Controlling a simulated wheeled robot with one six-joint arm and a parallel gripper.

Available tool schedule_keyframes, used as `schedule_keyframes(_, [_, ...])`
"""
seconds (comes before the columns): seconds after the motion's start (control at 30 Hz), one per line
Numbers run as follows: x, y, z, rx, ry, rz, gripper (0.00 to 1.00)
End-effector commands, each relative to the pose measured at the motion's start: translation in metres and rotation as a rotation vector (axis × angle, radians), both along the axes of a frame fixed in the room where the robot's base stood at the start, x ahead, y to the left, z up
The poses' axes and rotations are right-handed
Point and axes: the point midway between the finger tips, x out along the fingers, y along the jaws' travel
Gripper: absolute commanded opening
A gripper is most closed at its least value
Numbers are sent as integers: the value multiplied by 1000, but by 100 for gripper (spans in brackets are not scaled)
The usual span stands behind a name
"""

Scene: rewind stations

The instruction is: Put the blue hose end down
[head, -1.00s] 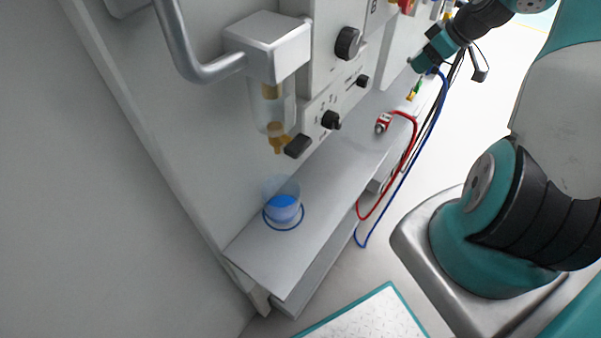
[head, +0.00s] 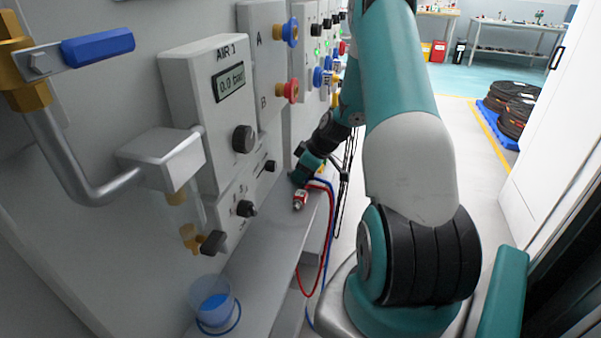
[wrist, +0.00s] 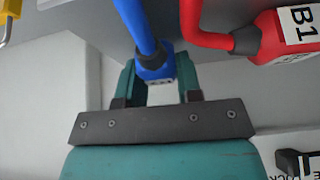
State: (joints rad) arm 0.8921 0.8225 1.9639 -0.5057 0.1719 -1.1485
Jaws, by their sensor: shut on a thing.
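My gripper (wrist: 155,88) is shut on the blue hose end (wrist: 155,66), with a finger on each side of it in the wrist view. The blue hose (wrist: 138,20) runs from it to the top edge. In the head view my gripper (head: 299,180) is low over the grey shelf (head: 262,262), close to the red hose end. Whether the blue end touches the shelf is hidden. The blue hose (head: 331,240) hangs down past the shelf's front edge.
The red hose end (wrist: 285,37), labelled B1, lies on the shelf right beside the blue one; the head view shows it too (head: 300,199). A cup with blue liquid (head: 212,300) stands at the shelf's near end. The panel wall with knobs (head: 243,139) rises behind.

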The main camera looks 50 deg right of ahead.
Motion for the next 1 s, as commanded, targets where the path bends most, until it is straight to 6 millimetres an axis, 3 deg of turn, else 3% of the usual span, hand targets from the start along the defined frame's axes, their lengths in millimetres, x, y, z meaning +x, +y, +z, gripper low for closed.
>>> schedule_keyframes(0.4, [1, 0, -7, -2, -1, 1, 4])
schedule_keyframes(0.43, [0, 0, -6, -1, -1, 0, 39])
schedule_keyframes(0.5, [0, 1, -6, 0, 1, 1, 56])
schedule_keyframes(0.53, [0, 1, -6, 1, 1, 2, 58])
schedule_keyframes(1.0, [-1, 6, -8, 12, 10, 8, 58])
